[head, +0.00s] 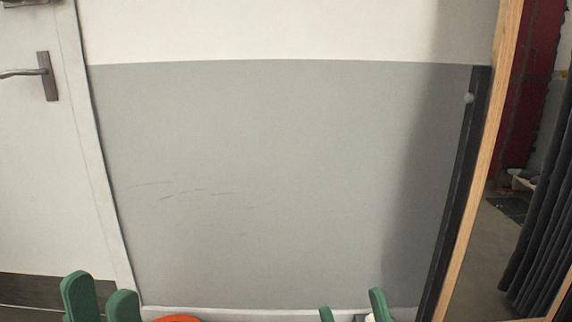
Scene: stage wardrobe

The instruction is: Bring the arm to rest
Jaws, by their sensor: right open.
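My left gripper (101,292) shows at the bottom left as two green fingertips with a small gap between them. Its lower part is cut off by the picture's edge, so I cannot tell whether it is shut on something. My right gripper (352,302) shows at the bottom, right of the middle, as two green fingertips standing apart. It is open. The rest of both arms is out of view.
A grey and white wall (270,180) fills the middle. A white door (40,170) with a metal handle (44,75) is at left. A wooden post (480,170) and dark curtain (545,220) are at right. An orange thing (178,319) barely shows at the bottom.

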